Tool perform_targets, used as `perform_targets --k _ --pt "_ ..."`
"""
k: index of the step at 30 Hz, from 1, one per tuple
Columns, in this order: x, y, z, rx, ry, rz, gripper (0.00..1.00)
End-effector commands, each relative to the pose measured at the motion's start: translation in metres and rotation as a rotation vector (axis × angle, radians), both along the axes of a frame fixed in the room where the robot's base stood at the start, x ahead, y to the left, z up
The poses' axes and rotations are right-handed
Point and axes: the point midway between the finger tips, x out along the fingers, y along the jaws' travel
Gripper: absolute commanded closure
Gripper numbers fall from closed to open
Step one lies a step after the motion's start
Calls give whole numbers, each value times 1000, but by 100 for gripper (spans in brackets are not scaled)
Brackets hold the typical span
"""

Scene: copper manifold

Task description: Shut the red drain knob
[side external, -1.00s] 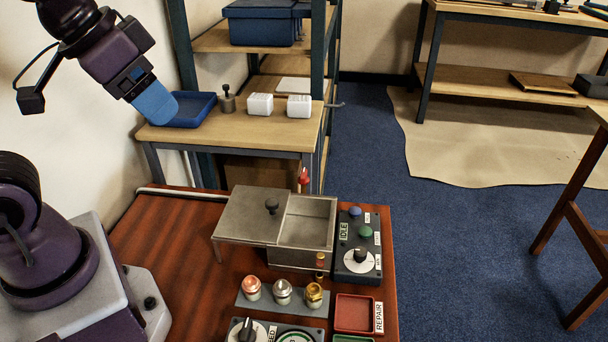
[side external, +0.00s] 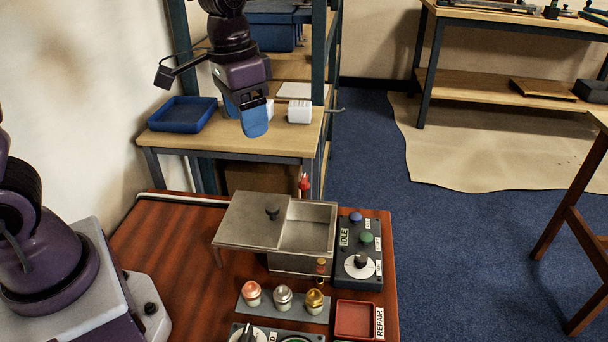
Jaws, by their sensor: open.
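The red drain knob (side external: 305,182) stands upright at the back edge of the metal tank (side external: 303,262), near its back right part. My gripper (side external: 245,122) is high above and behind the tank, up and to the left of the knob in the picture. Its blue fingers point down, apart and with nothing seen between them. It is clear of the knob. The knob's lower part is hidden behind the tank rim.
A metal lid (side external: 252,218) with a black knob covers the tank's left side. A dark control box (side external: 359,248) stands at its right. Several metal fittings (side external: 283,297) and a red tray (side external: 355,318) are in front. A blue tray (side external: 183,114) sits on the side bench.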

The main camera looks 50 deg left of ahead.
Motion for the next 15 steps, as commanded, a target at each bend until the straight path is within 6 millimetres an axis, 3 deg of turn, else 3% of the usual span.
perform_targets --k 3,9,12,15 --pt "40 7 -29 16 67 -102 34" --pt "94 19 -70 40 120 -317 34" --pt "118 23 -76 53 111 -447 34" --pt "131 24 -62 62 69 -556 34"
